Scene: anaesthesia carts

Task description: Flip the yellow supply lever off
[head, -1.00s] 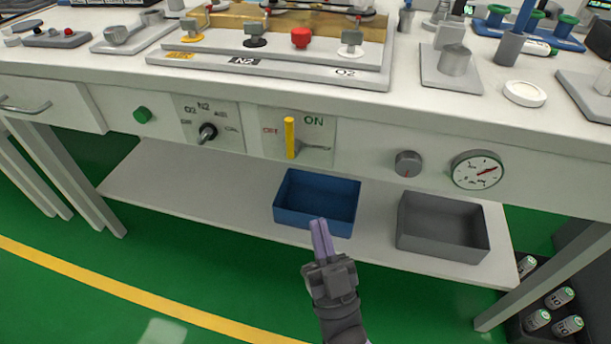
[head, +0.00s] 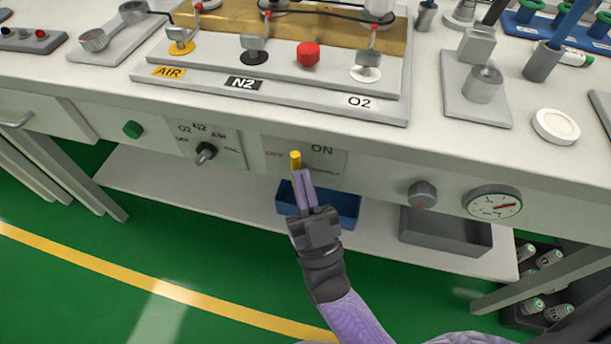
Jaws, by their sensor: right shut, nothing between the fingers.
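The yellow lever (head: 296,160) is on a light panel (head: 332,160) on the front of the white bench. The panel has red lettering on its left and a green ON on its right. The lever's top shows near the red lettering; its lower part is hidden behind my fingers. My right gripper (head: 303,174) is shut and empty, its purple fingertips at the lever or just in front of it. I cannot tell whether they touch. My left gripper is not in view.
A selector knob (head: 206,153) and green button (head: 133,129) are left of the lever. A grey knob (head: 422,194) and gauge (head: 493,203) are right. A blue bin (head: 347,204) and grey bin (head: 446,232) stand on the shelf below the bench.

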